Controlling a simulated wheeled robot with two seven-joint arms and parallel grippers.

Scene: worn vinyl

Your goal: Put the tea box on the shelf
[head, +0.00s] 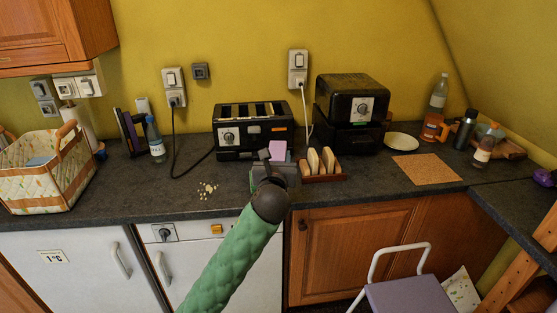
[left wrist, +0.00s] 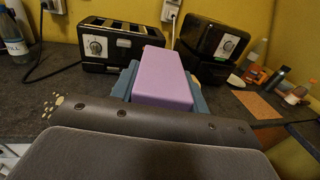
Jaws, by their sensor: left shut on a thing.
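The tea box seems to be the plain lilac box (head: 278,149) in front of the black toaster; in the left wrist view the lilac box (left wrist: 160,72) shows large. My left gripper (head: 273,168), on the green-sleeved arm, is shut on it, with blue-grey fingers at its two sides. The gripper hides the box's lower part in the head view, so I cannot tell its height above the counter. A slatted wooden unit (head: 530,268) at the lower right edge may be the shelf; it is only partly in view. My right gripper is not in view.
The toaster (head: 253,130) stands behind the gripper, a toast rack (head: 322,178) close to its right. A black appliance (head: 351,100), a plate (head: 402,141), a cork mat (head: 427,169) and bottles lie farther right. A basket (head: 45,172) is left. A chair (head: 408,295) stands before the cabinet.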

